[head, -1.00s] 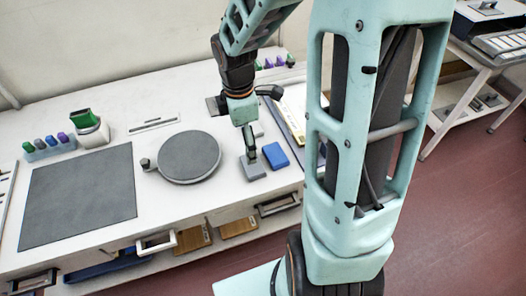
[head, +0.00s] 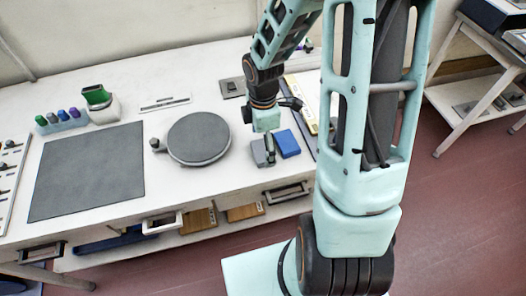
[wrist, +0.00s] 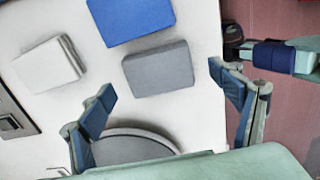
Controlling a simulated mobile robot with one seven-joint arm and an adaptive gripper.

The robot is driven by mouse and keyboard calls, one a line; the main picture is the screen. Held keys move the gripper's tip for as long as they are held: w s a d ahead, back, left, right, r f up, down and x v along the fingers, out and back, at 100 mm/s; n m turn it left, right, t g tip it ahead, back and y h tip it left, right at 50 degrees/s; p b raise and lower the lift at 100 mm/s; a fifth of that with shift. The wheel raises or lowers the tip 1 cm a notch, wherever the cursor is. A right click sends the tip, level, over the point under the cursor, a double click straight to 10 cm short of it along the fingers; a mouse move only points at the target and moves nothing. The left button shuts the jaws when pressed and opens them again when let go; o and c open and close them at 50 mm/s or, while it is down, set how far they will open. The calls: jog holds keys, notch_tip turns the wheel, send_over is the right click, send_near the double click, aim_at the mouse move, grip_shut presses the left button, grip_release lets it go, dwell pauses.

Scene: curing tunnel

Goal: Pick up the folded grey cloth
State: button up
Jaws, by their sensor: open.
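The folded grey cloth (head: 259,156) lies flat on the white bench, left of a blue folded cloth (head: 288,143). In the wrist view the grey cloth (wrist: 158,68) shows as a whole grey block, beside the blue one (wrist: 130,18). My gripper (head: 269,148) is over the grey cloth in the head view and hides part of it. In the wrist view my gripper (wrist: 161,84) is open and empty, with one finger on each side of the grey cloth's line. The fingers appear apart from it; the height gap is hard to judge.
A pale folded block (wrist: 48,65) lies left of the grey cloth in the wrist view. A round grey turntable (head: 198,137) stands to the left, with a dark mat (head: 87,170) beyond it. The bench's front edge is close to the cloths.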

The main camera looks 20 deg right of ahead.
notch_tip(320, 180, down, 2)
jog(key=shift+f, duration=0.1)
jog(key=c, duration=1.1)
jog(key=shift+r, duration=0.2)
